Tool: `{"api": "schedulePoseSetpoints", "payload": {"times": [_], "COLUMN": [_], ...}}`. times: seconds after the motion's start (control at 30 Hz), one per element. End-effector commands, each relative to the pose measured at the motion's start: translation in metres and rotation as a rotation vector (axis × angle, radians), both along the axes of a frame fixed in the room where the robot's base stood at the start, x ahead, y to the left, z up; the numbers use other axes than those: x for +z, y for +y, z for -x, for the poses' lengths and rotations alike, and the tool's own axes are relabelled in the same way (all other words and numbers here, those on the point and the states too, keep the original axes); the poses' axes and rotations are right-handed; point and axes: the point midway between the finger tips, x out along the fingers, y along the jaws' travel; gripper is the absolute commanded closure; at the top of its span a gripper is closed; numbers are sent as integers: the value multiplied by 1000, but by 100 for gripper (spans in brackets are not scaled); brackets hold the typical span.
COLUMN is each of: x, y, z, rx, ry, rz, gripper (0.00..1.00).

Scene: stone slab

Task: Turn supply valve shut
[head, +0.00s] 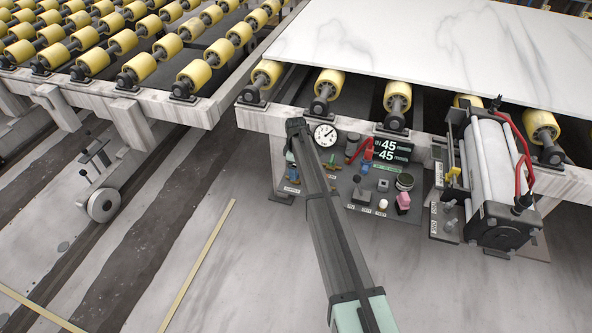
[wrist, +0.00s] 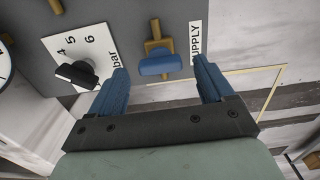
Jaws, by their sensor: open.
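The supply valve has a blue handle (wrist: 160,65) on a brass body (wrist: 156,30), in the upper middle of the wrist view. The handle lies across the picture, crosswise to the brass part that shows. A white label (wrist: 195,40) ending in "UPPLY" is just right of it. My gripper (wrist: 158,68) is open, with one ribbed blue finger on each side of the handle. The handle appears between the fingertips, and I see no clear contact. In the head view my arm reaches over the panel's left part and hides the fingertips.
A black knob (wrist: 76,74) on a white scale marked 4, 5, 6 and bar is close to the left finger. In the head view, the panel also carries a round gauge (head: 326,134) and a "45 45" display (head: 391,151).

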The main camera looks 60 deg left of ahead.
Motion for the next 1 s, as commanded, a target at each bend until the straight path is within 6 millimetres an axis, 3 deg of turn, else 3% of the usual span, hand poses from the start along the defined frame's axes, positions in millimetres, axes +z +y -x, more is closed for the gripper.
{"api": "schedulePoseSetpoints", "payload": {"times": [0.53, 0.73, 1.0], "x": [100, 118, 123], "y": [0, 0, 0], "z": [0, 0, 0], "rx": [0, 1, 1], "ry": [-1, 0, 0], "rz": [-1, 0, 0], "gripper": [19, 19, 19]}}
